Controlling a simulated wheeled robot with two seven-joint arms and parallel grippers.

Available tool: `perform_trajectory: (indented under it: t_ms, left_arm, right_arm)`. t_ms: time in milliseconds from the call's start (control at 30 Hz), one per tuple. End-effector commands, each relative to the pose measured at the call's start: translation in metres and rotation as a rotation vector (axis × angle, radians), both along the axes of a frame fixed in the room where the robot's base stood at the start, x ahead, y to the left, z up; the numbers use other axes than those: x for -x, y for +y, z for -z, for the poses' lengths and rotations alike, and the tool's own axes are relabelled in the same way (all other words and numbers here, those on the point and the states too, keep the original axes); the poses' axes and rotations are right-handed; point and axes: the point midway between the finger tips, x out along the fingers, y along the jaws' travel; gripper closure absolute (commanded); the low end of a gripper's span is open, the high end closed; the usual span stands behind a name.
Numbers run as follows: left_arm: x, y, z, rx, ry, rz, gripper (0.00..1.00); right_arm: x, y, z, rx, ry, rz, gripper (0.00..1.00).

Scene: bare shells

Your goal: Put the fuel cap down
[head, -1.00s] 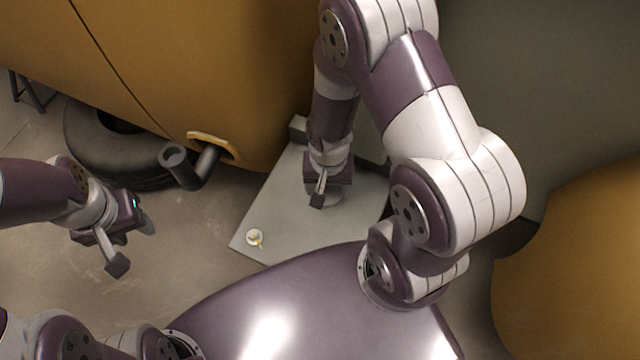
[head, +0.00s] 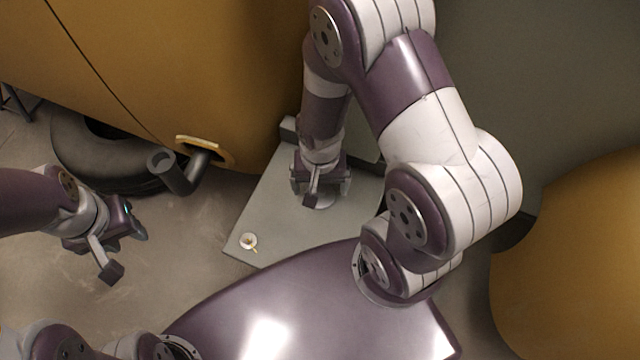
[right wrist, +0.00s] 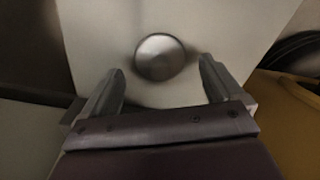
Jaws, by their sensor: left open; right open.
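The fuel cap (right wrist: 160,57) is a round, domed, dull metal disc. In the right wrist view it rests on the pale grey table top (right wrist: 130,20), just beyond and between the fingertips of my right gripper (right wrist: 160,82). Both fingers are apart and there is a gap on each side of the cap. In the head view my right gripper (head: 320,190) is low over the table (head: 270,220) and mostly hides the cap. My left gripper (head: 124,250) is open and empty, over the floor at the left.
An orange vehicle shell (head: 200,70) with an open filler hatch and a dark pipe (head: 180,172) is left of the table. A tyre (head: 85,150) lies behind my left gripper. The table's left part is otherwise clear.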

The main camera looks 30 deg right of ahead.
Motion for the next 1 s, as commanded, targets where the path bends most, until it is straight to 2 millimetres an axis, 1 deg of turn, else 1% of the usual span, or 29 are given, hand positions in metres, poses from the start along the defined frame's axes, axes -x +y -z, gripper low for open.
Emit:
perform_trajectory:
  t_ms: [33,100,200,300,433,467,533,600,700,833,1000]
  left_arm:
    - [0.000,0.000,-0.016,0.000,0.000,0.000,0.57]
    - [0.000,0.000,-0.026,0.000,-0.001,0.000,0.57]
    - [0.000,0.000,-0.037,0.000,-0.001,0.000,0.57]
    - [0.000,0.000,-0.045,0.000,-0.001,0.000,0.57]
    - [0.000,0.000,-0.048,0.000,-0.001,0.000,0.57]
    - [0.000,0.000,-0.048,0.000,0.000,0.000,0.57]
    - [0.000,0.000,-0.048,0.000,0.000,0.000,0.57]
    - [0.000,0.000,-0.047,0.000,0.000,0.000,0.57]
    - [0.000,0.000,-0.047,0.000,0.000,0.000,0.57]
    - [0.000,0.000,-0.047,0.000,0.000,0.000,0.57]
    - [0.000,0.000,-0.047,0.000,0.000,0.000,0.57]
  right_arm:
    - [-0.001,0.000,-0.023,0.000,-0.004,0.000,0.06]
    - [-0.001,0.000,-0.043,0.000,-0.004,0.000,0.06]
    - [-0.001,0.000,-0.068,0.000,-0.004,0.000,0.06]
    - [-0.001,0.000,-0.085,0.000,-0.002,0.000,0.06]
    - [-0.001,0.000,-0.099,0.000,-0.004,-0.012,0.06]
    - [-0.002,0.000,-0.105,0.000,-0.010,-0.034,0.06]
    - [-0.006,-0.001,-0.124,0.001,-0.037,-0.127,0.06]
    - [-0.007,-0.002,-0.143,0.005,-0.063,-0.253,0.06]
    - [-0.006,-0.004,-0.163,0.015,-0.096,-0.401,0.06]
    - [-0.004,-0.004,-0.173,0.023,-0.113,-0.487,0.06]
    - [-0.004,-0.004,-0.174,0.024,-0.115,-0.494,0.06]
